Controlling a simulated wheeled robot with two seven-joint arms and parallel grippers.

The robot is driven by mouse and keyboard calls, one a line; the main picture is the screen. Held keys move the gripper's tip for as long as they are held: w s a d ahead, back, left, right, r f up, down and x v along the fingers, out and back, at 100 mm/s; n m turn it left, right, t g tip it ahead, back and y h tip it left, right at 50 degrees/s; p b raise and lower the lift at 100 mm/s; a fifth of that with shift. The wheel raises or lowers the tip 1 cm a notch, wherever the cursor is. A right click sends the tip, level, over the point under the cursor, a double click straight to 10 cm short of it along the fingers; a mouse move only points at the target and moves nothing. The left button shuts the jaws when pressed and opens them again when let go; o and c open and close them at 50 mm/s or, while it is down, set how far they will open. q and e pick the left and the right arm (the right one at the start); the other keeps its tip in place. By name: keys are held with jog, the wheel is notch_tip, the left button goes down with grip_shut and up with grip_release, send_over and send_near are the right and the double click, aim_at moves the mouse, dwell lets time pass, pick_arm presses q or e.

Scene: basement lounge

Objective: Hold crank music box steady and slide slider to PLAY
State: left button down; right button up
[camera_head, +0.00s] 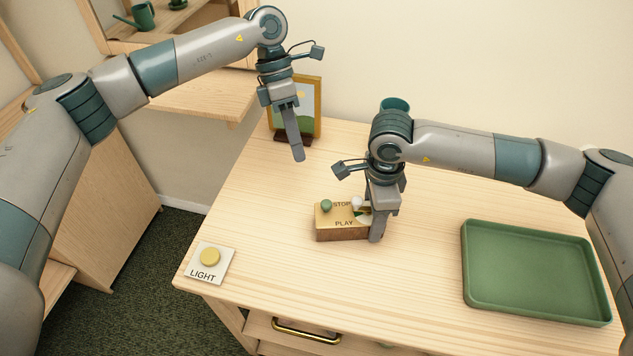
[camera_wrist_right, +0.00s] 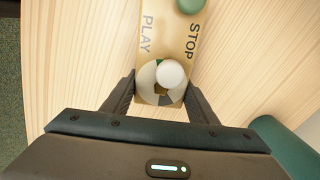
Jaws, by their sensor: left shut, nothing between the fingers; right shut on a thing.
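The crank music box (camera_head: 328,226) is a small wooden box on the table with STOP and PLAY labels on top. Its green knob (camera_head: 327,205) is at the left end, level with STOP; it also shows at the top edge of the right wrist view (camera_wrist_right: 191,4). A white crank knob (camera_wrist_right: 171,73) sits over a round disc at the other end. My right gripper (camera_head: 375,232) is shut on the box's right end, one finger on each side in the wrist view. My left gripper (camera_head: 298,157) is shut and empty, above the table behind and left of the box.
A LIGHT plate (camera_head: 222,271) with a yellow button lies at the front left table edge. A green tray (camera_head: 535,312) lies at the right. A picture frame (camera_head: 316,98) stands behind my left gripper, and a green cup (camera_head: 395,104) behind my right wrist. Table left of the box is clear.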

pick_arm(q)
jog(key=shift+w+a+r+n+g+h, duration=0.15)
jog(key=shift+w+a+n+g+h, duration=0.2)
jog(key=shift+w+n+g+h, duration=0.35)
jog(key=shift+w+a+r+n+g+h, duration=0.1)
jog(key=shift+w+a+n+g+h, duration=0.3)
jog(key=shift+w+g, duration=0.5)
jog(key=shift+w+a+r+n+g+h, duration=0.15)
jog(key=shift+w+a+n+g+h, duration=0.25)
jog(key=shift+w+n+g, duration=0.4)
jog(key=shift+w, duration=0.1)
jog(key=shift+d+f, duration=0.1)
send_near(324, 201)
notch_tip(324, 201, down, 4)
jog(key=s+d, duration=0.2)
jog(key=shift+s+d+f, duration=0.2)
jog(key=shift+s+d, duration=0.1)
jog(key=shift+s, duration=0.4)
jog(key=shift+s, duration=0.1)
